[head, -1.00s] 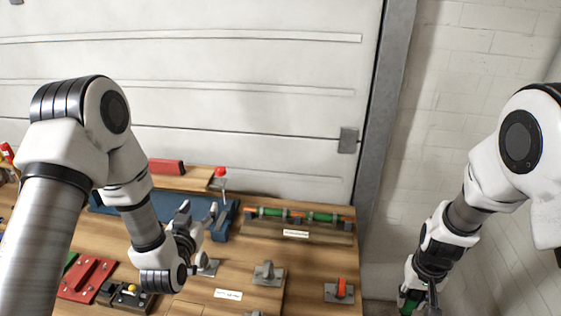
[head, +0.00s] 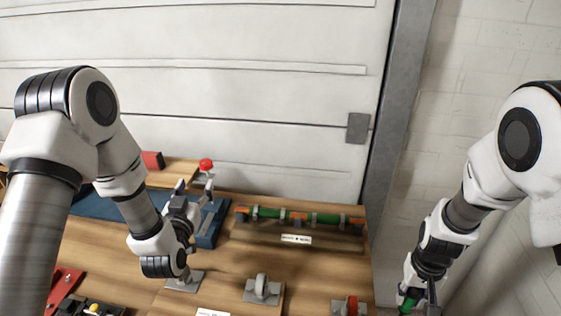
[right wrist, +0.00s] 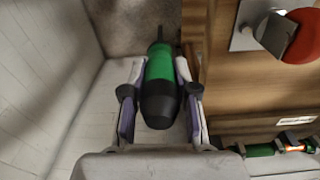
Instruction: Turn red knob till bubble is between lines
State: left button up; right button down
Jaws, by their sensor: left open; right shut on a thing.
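A red ball knob (head: 206,165) stands on a grey upright at the back of the bench, close to the blue vise-like body (head: 213,225). A red round part (right wrist: 295,38) on a metal plate also shows at upper right in the right wrist view; I cannot tell which part is the task's knob. No bubble or lines can be made out. My left gripper (head: 187,207) is open and empty above the bench, just in front of the blue body. My right gripper (right wrist: 160,98) is shut on a green and black cylindrical tool (right wrist: 159,82), off the bench's right edge.
The wooden bench (head: 235,262) holds several grey clamp fixtures (head: 262,290). A rack with green and orange tubular parts (head: 328,218) stands at the back right. A garage door rises behind, and a white brick wall (head: 455,120) lies right of the bench.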

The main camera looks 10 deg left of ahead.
aim_at(205, 161)
pick_arm(q)
jog(key=w, duration=0.3)
jog(key=w+a+p, duration=0.1)
jog(key=w, duration=0.2)
jog(key=w+p, duration=0.1)
jog(key=w, duration=0.3)
jog(key=shift+w+a+r, duration=0.1)
jog(key=shift+a+r, duration=0.1)
jog(key=shift+a, duration=0.15)
pick_arm(e)
notch_tip(205, 161, up, 3)
jog(key=shift+f, duration=0.15)
pick_arm(q)
jog(key=shift+w+f, duration=0.1)
jog(key=shift+w, duration=0.3)
jog(key=shift+s, duration=0.1)
jog(key=c, duration=1.2)
